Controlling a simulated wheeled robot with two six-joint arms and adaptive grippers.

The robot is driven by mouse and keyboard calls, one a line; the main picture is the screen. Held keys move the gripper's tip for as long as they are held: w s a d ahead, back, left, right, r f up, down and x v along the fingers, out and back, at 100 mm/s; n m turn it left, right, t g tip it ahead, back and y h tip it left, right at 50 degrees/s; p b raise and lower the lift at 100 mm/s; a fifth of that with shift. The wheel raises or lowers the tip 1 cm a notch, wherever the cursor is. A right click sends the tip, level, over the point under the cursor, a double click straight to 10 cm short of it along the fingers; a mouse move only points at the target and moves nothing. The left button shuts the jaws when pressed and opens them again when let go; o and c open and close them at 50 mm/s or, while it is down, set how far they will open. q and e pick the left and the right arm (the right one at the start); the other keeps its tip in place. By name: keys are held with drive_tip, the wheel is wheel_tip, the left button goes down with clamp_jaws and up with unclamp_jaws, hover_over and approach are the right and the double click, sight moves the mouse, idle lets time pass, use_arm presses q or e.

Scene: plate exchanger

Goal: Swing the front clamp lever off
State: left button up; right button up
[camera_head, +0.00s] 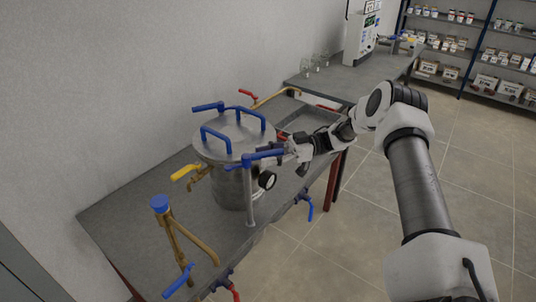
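A steel cylindrical vessel (232,184) with a round lid (236,135) stands on the grey bench. The front clamp lever (262,156) is blue and sits at the lid's front edge, on top of an upright steel rod (249,198). It points right, towards my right gripper (287,151). The gripper's fingers are at the lever's right end; whether they touch it or are closed around it is too small to tell. My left gripper is not in view.
Blue handles (220,137) rise from the lid. Brass pipework with a blue cap (160,203) stands at the front left, and a yellow-handled valve (185,172) is left of the vessel. Open floor (350,245) lies to the right.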

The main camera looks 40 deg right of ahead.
drive_tip(key=v, duration=1.2)
